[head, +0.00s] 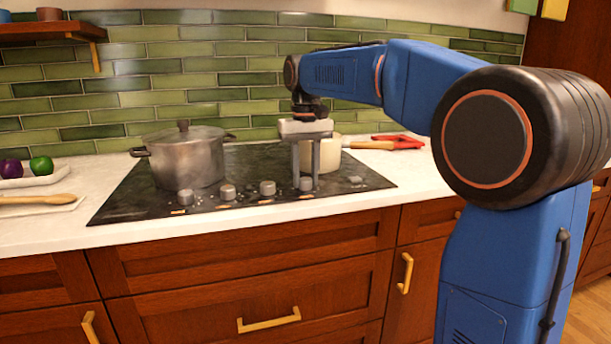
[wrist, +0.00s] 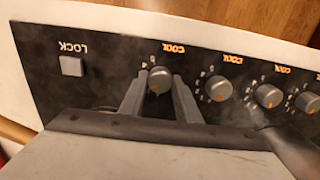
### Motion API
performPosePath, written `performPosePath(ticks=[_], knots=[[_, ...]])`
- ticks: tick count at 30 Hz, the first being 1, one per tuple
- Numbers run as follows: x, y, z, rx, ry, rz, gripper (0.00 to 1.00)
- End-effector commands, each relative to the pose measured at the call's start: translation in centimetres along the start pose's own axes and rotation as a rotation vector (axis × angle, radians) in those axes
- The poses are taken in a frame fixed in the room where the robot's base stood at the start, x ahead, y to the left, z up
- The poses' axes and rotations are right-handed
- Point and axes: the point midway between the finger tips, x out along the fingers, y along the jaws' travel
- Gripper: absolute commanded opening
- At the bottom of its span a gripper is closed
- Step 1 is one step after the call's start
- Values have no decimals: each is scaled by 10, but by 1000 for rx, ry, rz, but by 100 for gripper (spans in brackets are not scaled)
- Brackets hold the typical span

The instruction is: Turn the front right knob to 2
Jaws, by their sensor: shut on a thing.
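A row of grey knobs runs along the front of the black cooktop (head: 122,204). My gripper (head: 306,176) points down at the rightmost knob (head: 306,184), its two fingers on either side of it. In the wrist view, my gripper (wrist: 159,98) is shut on this knob (wrist: 159,80), the one nearest the square LOCK button (wrist: 72,66). Orange lettering shows beside the knob, upside down, with small pale marks around it. An orange mark shows on the knob's lower edge in that view. The small figures are too blurred to read for certain.
The other knobs (wrist: 219,88) stand close beside the held one. A lidded steel pot (head: 187,160) stands on the left of the cooktop. A cream pot (head: 329,154) stands behind my fingers. Red-and-wood utensils (head: 398,142) lie to the right.

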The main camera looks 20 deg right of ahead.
Motion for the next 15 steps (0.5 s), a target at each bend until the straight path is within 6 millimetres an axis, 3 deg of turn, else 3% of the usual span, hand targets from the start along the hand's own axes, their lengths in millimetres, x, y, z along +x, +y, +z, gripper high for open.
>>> performPosePath(ticks=[15], knots=[[-2,0,-1,250,5,-1,7]])
